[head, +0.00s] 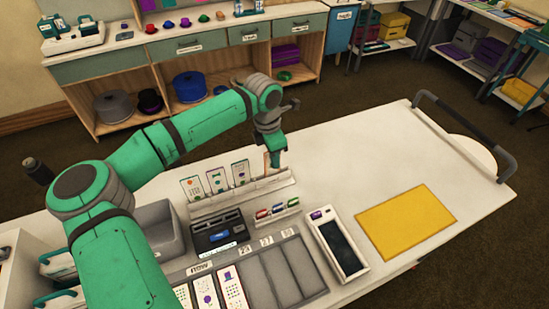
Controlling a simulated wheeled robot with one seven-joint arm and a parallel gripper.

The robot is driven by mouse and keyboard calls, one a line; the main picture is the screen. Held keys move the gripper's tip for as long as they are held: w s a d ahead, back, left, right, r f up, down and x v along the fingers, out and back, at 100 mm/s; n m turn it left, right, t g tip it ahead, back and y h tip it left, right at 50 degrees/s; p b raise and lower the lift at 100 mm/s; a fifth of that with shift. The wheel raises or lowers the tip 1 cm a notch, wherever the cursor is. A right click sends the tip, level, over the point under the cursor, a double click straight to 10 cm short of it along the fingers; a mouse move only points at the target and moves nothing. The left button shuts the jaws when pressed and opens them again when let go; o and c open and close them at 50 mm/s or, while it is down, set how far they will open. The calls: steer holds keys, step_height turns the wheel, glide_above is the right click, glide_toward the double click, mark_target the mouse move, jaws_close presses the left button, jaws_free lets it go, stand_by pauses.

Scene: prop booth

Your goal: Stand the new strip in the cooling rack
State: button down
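The cooling rack (262,190) is a long pale stand on the white table, with slots along it. Three printed strips stand upright in it: one at the left (191,188), one in the middle (216,181) and one to the right (240,173). My gripper (275,161) points down over the rack's right end. A thin tan and white upright piece (266,161), perhaps a strip seen nearly edge-on, shows just left of the fingers. I cannot tell whether the fingers grip it or whether its lower end touches the rack. The fingertips are small and unclear.
A black printer (220,233) and several small coloured rolls (278,209) sit in front of the rack. A sectioned tray (285,272) holds more strips at its left. A dark-screened device (338,245) and a yellow mat (406,222) lie right. The table's back right is clear.

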steer(key=c, duration=1.9)
jaws_free()
steer(key=shift+c, duration=0.2)
steer(key=r, duration=0.7)
steer(key=a+r, duration=0.1)
steer(key=r, duration=0.2)
steer(key=shift+s+a+r, duration=0.1)
steer(key=shift+s+r, duration=0.15)
steer(key=shift+r, duration=0.1)
